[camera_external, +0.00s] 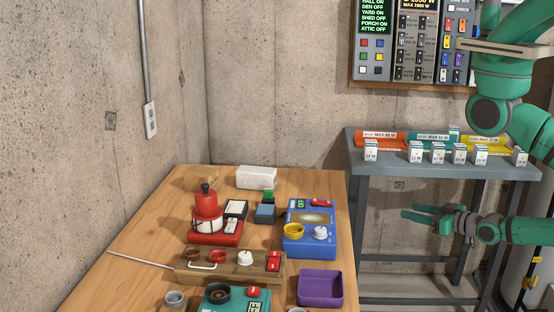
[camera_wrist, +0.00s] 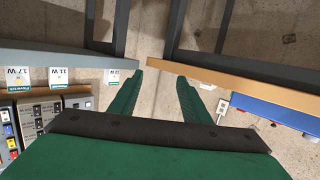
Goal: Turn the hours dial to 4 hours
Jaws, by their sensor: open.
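Several devices with dials stand on the wooden table in the external view; the lettering is too small to tell which dial is the hours dial. A white dial (camera_external: 320,232) sits on a blue box (camera_external: 308,246) with a yellow cup-shaped part and a small display. Another white dial (camera_external: 245,258) sits on a wooden board (camera_external: 215,270) beside red parts. A dark round dial (camera_external: 217,293) is on a teal box (camera_external: 247,303) at the front edge. My gripper (camera_external: 410,212) is open and empty, right of the table and apart from every dial. Its fingers also show in the wrist view (camera_wrist: 160,76).
The wooden table (camera_external: 150,245) also bears a red device (camera_external: 207,222), a purple tray (camera_external: 321,287) and a white block (camera_external: 256,177). A grey bench (camera_external: 440,172) with labelled boxes stands behind my gripper. A switch panel (camera_external: 412,45) hangs above it.

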